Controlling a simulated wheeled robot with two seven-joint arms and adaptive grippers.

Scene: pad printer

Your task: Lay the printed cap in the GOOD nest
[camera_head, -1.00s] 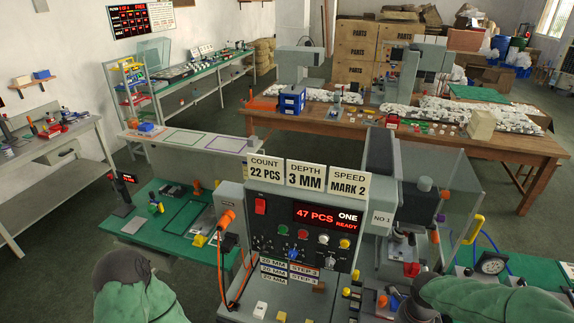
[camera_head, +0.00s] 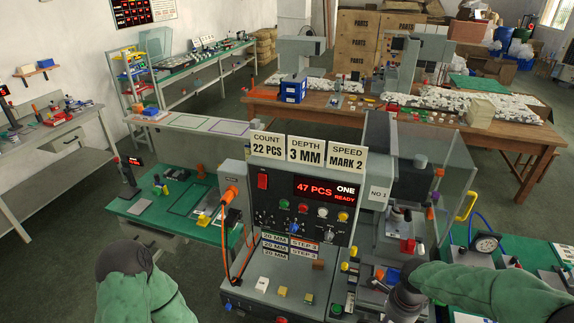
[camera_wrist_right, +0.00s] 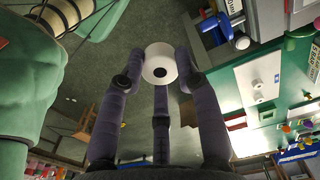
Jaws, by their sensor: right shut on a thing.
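In the right wrist view, a white round cap (camera_wrist_right: 154,57) with a dark spot in its middle sits between the fingertips of my right gripper (camera_wrist_right: 160,66). The gripper is shut on it and holds it up over the dark green floor. In the head view my right gripper (camera_head: 405,297) is a dark grey shape in front of the machine's right side, and the cap cannot be made out there. I cannot pick out the GOOD nest for certain.
The pad printer (camera_head: 300,215) with signs and a lit display stands in front, with a clear guard (camera_head: 445,180) at its right. A green bench (camera_head: 150,215) with small parts is at left. A gauge (camera_head: 487,243) stands at right. A wooden table (camera_head: 400,112) lies behind.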

